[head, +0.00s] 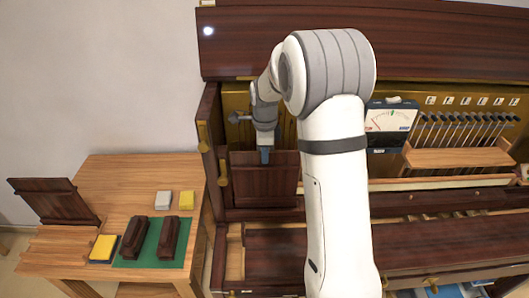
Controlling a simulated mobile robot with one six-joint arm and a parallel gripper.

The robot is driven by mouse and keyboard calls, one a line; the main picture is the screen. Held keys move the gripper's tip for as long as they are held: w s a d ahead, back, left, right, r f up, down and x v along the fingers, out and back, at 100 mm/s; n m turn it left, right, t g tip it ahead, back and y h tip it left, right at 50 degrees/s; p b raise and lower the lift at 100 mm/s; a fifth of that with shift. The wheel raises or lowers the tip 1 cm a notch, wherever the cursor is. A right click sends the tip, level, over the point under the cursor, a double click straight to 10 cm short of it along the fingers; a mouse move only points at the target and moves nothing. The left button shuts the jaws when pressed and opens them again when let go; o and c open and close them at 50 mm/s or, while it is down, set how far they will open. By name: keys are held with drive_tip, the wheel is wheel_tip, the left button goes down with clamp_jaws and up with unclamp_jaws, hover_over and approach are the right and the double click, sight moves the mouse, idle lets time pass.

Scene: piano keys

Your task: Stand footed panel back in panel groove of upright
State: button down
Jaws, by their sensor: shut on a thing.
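A dark brown wooden panel (263,184) stands roughly upright at the left end of the upright piano (225,190). My gripper (265,156) comes down from above and is shut on the panel's top edge. The panel's lower edge is near a dark ledge of the piano; I cannot tell whether it sits in a groove or hangs just above one. Its feet cannot be made out. My arm hides the area right of the panel. A second dark panel (52,198) leans back in a wooden rack on the side table.
The wooden side table (130,180) carries a green mat (160,247) with two dark blocks, plus white, yellow and blue-yellow pieces. Right of my arm are a dial meter (390,116) and a rack of tools (462,155). A brass-coloured latch (202,134) is on the piano's left side.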

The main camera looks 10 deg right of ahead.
drive_tip(key=shift+f+b, duration=0.95)
drive_tip(key=shift+f, duration=0.7)
drive_tip(key=shift+a, duration=0.1)
idle(0.3)
drive_tip(key=c, duration=1.4)
unclamp_jaws()
wheel_tip(320, 180, up, 7)
drive_tip(key=shift+r+b, duration=0.1)
drive_tip(key=shift+b, duration=0.6)
drive_tip(key=shift+r, duration=0.3)
